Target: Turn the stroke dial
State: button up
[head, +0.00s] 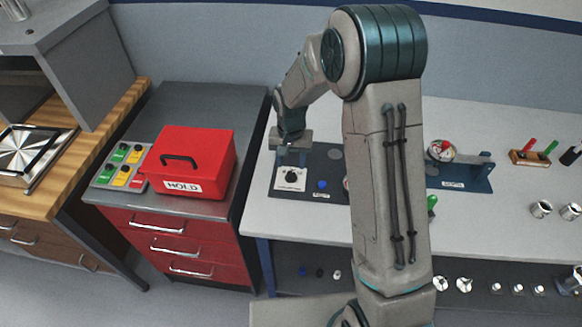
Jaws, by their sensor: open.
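The dial that looks like the stroke dial is a small black knob (291,178) on a white square plate (285,186). The plate sits at the left end of a dark panel (325,160) on the white bench. Its lettering is too small to read. My gripper (292,157) is above and just behind the knob in the head view, pointing down. Its jaws are apart and hold nothing that I can see. I cannot tell whether they touch the knob. My arm hides the right part of the dark panel.
A blue button (322,185) stands right of the dial plate. A red box (188,160) stands on the drawer cabinet to the left, by a panel of coloured buttons (124,166). A round gauge (441,149) is right of my arm. The bench front near the dial is clear.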

aim_at(291, 173)
jog(key=shift+f+p, duration=0.3)
jog(key=shift+f, duration=1.95)
jog(key=c, duration=1)
